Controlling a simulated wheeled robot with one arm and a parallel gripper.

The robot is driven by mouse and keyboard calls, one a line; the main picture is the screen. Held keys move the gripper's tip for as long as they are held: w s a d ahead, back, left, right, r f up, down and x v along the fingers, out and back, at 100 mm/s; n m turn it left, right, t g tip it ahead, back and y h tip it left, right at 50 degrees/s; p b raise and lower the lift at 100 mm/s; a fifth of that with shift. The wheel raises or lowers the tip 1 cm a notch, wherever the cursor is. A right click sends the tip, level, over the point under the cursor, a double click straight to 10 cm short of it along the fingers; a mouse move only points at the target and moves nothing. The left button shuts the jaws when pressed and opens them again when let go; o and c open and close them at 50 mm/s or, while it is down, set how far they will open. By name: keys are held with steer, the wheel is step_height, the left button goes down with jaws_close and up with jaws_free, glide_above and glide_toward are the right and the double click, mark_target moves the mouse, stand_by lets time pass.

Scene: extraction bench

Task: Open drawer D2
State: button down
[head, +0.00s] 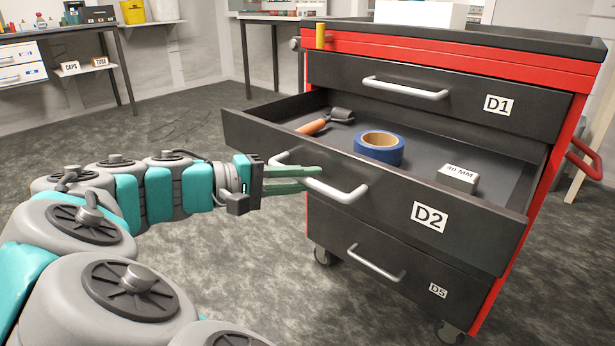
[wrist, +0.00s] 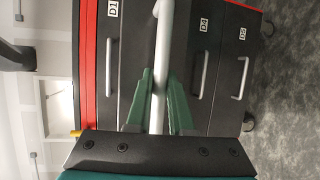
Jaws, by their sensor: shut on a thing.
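Drawer D2 (head: 390,205) is pulled well out of the red and black cabinet, with its inside showing in the head view. Its front bears a white D2 label and a silver bar handle (head: 345,193). My gripper (head: 312,178) reaches in from the left and is shut on the left part of this handle. In the wrist view, the green fingers (wrist: 161,85) stand on either side of the handle bar (wrist: 159,60). The D2 label is not visible in the wrist view.
In drawer D2 lie an orange-handled tool (head: 313,126), a roll of blue tape (head: 379,150) and a grey block (head: 457,178). Drawers D1 (head: 450,105) above and D5 (head: 405,275) below are shut. Open floor (head: 190,255) lies in front of the cabinet. Benches stand behind.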

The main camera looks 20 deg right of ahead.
steer(key=shift+f, duration=0.1)
steer(key=c, duration=0.8)
jaws_free()
steer(key=a+r, duration=0.1)
steer(key=a, duration=0.6)
steer(key=shift+a+r+p, duration=0.25)
steer(key=shift+a+p, duration=0.1)
steer(key=shift+d+r, duration=0.1)
